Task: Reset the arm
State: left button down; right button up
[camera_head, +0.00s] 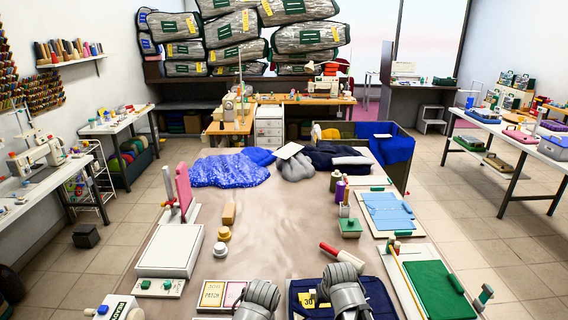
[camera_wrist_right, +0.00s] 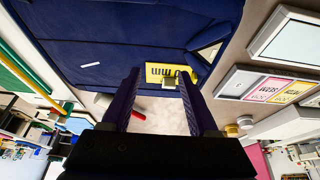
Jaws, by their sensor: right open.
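My right gripper (camera_wrist_right: 160,92) is open in the right wrist view, its two dark fingers apart with nothing clamped between them. Beyond the fingertips lies a navy fabric piece (camera_wrist_right: 130,35) with a yellow tag (camera_wrist_right: 172,74) marked in mm. In the head view the navy piece (camera_head: 378,300) lies at the table's near edge, partly hidden by my right arm. Its yellow tag (camera_head: 310,299) shows beside that arm. My left arm's grey links show at the bottom centre; its jaws do not show. Several bagged comforters (camera_head: 225,28) are stacked on the back shelf.
The brown worktable (camera_head: 270,235) has a bare middle. A red-handled tool (camera_head: 342,256), pattern cards (camera_head: 212,293) and a green mat (camera_head: 438,290) lie near its front. Blue sequined cloth (camera_head: 230,170) and dark folded fabric lie at its far end. Side tables stand left and right.

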jog(key=s+d+f+g, duration=0.2)
jog(key=s+d+g, duration=0.15)
jog(key=s, duration=0.45)
jog(key=s+a+f+n+g+h+b, duration=0.1)
jog(key=s+a+f+n+b, duration=0.2)
jog(key=a, duration=0.8)
notch_tip(320, 180, down, 2)
jog(key=s+b, duration=0.2)
jog(key=shift+s+f+n+b, duration=0.15)
jog(key=shift+s+n+b, duration=0.25)
